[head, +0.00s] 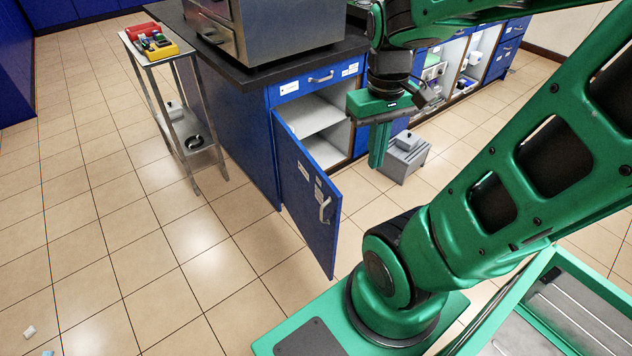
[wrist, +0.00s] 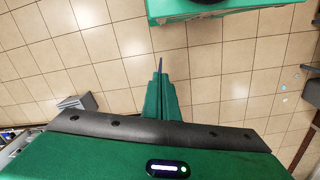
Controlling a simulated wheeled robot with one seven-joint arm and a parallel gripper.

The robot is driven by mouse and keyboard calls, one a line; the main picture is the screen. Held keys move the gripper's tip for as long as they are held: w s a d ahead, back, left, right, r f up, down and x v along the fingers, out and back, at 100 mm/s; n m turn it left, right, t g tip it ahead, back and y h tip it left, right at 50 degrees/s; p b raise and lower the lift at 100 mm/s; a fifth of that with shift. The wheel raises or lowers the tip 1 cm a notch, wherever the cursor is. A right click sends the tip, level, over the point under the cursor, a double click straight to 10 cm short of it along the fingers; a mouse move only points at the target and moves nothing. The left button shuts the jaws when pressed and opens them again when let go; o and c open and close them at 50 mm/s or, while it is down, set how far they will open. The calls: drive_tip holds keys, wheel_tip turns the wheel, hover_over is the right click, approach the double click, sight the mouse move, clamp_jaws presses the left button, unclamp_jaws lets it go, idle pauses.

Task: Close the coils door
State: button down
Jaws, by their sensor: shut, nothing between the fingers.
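The open blue door (head: 308,195) is a cabinet door hinged on its left side. It stands swung well out from the cabinet, with a pale bar handle (head: 324,207) and small labels I cannot read. The cabinet opening (head: 322,130) shows a light shelf inside. My gripper (head: 377,164) points down to the right of the door and apart from it in the head view, its fingers together and empty. In the wrist view the shut fingers (wrist: 161,92) have a thin dark blue sliver beyond their tips; I cannot tell if it is the door.
A blue drawer (head: 318,80) sits above the opening, under a dark worktop (head: 262,70) with a metal appliance (head: 270,28). A grey box (head: 405,160) stands on the floor behind my gripper. A metal cart (head: 170,110) stands at left.

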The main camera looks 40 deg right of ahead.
sight(319, 180)
drive_tip(key=w+a+f+n+h, duration=0.1)
drive_tip(key=w+a+f+n, duration=0.1)
drive_tip(key=w+f+n, duration=0.75)
drive_tip(key=w+a+f+n+h, duration=0.25)
drive_tip(key=w+f+n, duration=0.45)
drive_tip(key=w+n, duration=0.4)
drive_tip(key=shift+m+y, duration=0.45)
drive_tip(key=shift+w+d+f, duration=0.1)
drive_tip(key=shift+d+f, duration=0.9)
drive_tip(key=shift+f, duration=0.65)
drive_tip(key=shift+d+f, duration=1.05)
drive_tip(key=shift+f, duration=0.6)
drive_tip(key=shift+w+d+f, duration=0.1)
drive_tip(key=shift+d+f, duration=0.9)
drive_tip(key=shift+f, duration=0.65)
